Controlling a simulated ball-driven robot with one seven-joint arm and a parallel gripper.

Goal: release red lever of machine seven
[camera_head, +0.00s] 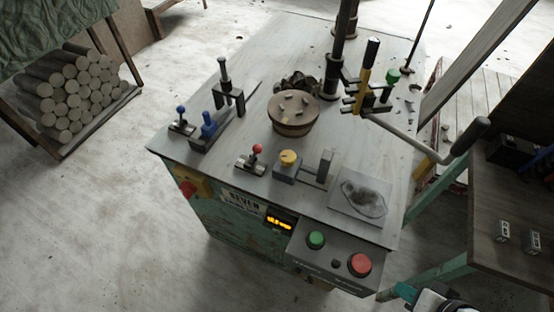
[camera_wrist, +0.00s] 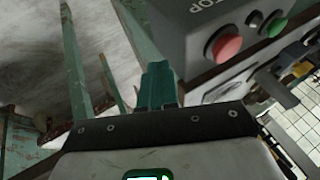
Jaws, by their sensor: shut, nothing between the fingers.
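The machine marked SEVEN (camera_head: 243,203) has a grey top with several controls. A small lever with a red ball knob (camera_head: 257,149) stands on a flat metal base near the front edge of the top, left of a yellow knob (camera_head: 289,157). My gripper (camera_head: 405,291) shows at the bottom right of the head view, low beside the machine's front right corner and well apart from the red lever. In the wrist view its teal fingers (camera_wrist: 158,84) are shut together with nothing between them. The red lever is not clearly visible in the wrist view.
A sloped panel holds a green button (camera_head: 316,239) and a red button (camera_head: 360,264); the red one also shows in the wrist view (camera_wrist: 226,47). Blue-handled levers (camera_head: 208,125) stand left. A long crank handle (camera_head: 470,138) juts out right, above a wooden table (camera_head: 500,215).

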